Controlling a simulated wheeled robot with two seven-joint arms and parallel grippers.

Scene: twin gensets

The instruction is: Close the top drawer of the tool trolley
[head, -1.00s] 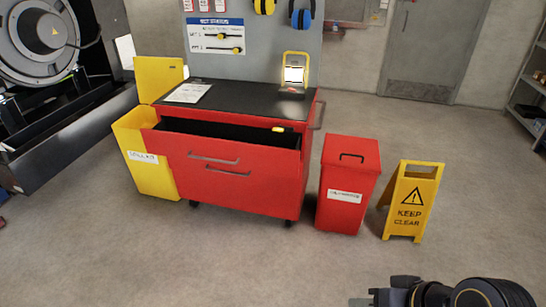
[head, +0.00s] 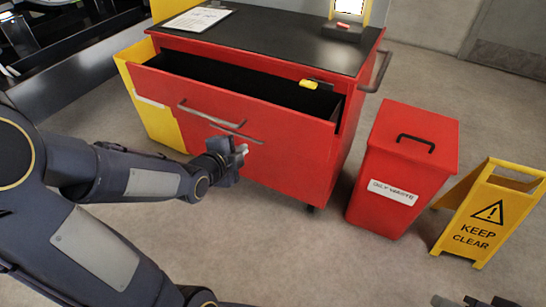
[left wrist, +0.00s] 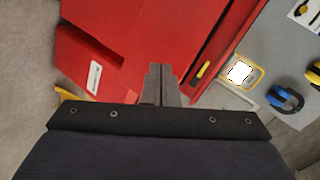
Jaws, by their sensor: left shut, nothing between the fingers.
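The red tool trolley (head: 300,160) stands ahead with a black top. Its top drawer (head: 230,112) is pulled out towards me, its dark inside showing, with a yellow item (head: 309,84) near its right end. The drawer's bar handle (head: 210,115) is on its front. My left gripper (head: 240,152) is shut and empty, in front of the trolley just below the drawer handle; I cannot tell whether it touches. In the left wrist view its shut fingers (left wrist: 160,85) point at the red front. A small part of my right gripper may show at the bottom edge; its jaws are unclear.
A red lidded bin (head: 405,165) stands right of the trolley, and a yellow "keep clear" sign (head: 486,212) beside it. A yellow bin (head: 150,110) is at the trolley's left. A lit work lamp (head: 345,20) and papers (head: 198,19) are on top. The floor in front is open.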

